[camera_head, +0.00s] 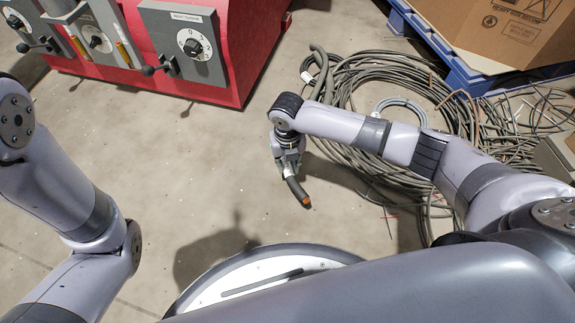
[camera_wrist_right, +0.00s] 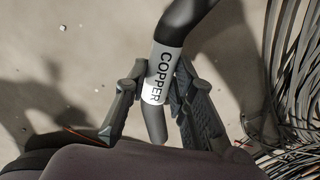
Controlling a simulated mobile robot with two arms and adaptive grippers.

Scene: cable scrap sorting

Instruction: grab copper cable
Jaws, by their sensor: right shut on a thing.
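The copper cable is a thick dark piece with a cut orange end (camera_head: 298,191) in the head view. In the right wrist view the cable (camera_wrist_right: 184,22) carries a white label reading COPPER (camera_wrist_right: 160,72). My right gripper (camera_head: 291,172) is shut on it, and the cable sticks out below the fingers in the head view. In the right wrist view the two fingers of the right gripper (camera_wrist_right: 158,88) stand on either side of the cable at the label. My left arm shows at the left of the head view, but its gripper is not in view.
A pile of coiled grey cables (camera_head: 350,150) with loose wires lies on the floor to the right. A red machine (camera_head: 235,50) with grey switch boxes stands at the back left. A cardboard box (camera_head: 460,30) rests on a blue pallet (camera_head: 455,72) at the back right. The floor left of the gripper is clear.

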